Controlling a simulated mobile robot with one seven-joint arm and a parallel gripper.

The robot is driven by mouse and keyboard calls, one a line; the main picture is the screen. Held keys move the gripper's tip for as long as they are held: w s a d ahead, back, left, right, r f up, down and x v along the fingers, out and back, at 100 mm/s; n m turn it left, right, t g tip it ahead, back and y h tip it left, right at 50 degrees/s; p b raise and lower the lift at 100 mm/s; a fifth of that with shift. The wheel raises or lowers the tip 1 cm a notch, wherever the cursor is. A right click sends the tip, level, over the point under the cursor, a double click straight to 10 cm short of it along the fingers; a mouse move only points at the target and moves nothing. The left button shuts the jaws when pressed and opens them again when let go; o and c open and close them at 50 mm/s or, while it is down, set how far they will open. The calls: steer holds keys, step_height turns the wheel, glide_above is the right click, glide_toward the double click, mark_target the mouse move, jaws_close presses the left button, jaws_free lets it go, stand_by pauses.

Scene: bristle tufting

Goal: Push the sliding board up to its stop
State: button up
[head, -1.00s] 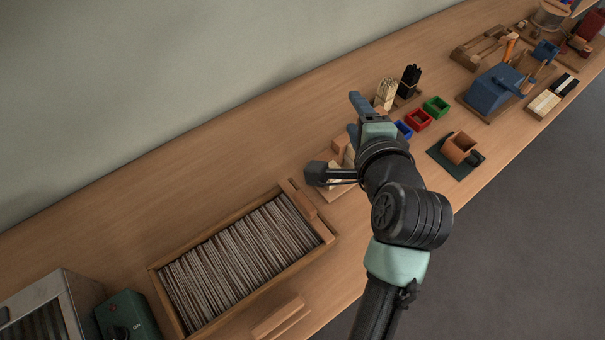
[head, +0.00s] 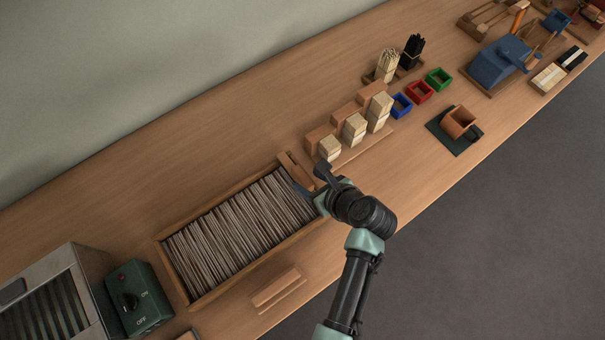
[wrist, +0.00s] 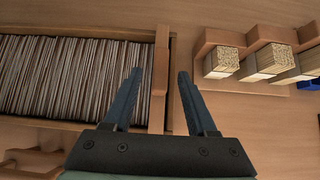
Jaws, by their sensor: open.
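A wooden board, which looks like the sliding board (head: 289,166), stands across the right end of a long wooden tray (head: 240,260) packed with thin grey-brown strips. In the wrist view the board (wrist: 160,60) runs upright in the picture between the strips and the tray's right end. My gripper (head: 308,182) is over this end of the tray, open and empty. In the wrist view its two dark blue fingers (wrist: 159,72) lie one on each side of the board, with gaps to both. My gripper and wrist hide part of the board in the head view. Whether they touch is unclear.
Stepped wooden holders with pale bristle blocks (head: 354,128) stand close to the right of the tray. A small wooden block (head: 276,287) lies in front. A green switch box (head: 138,298) stands left. The table behind the tray is clear.

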mark_target(303, 177)
steer(key=shift+x, duration=2.25)
jaws_close()
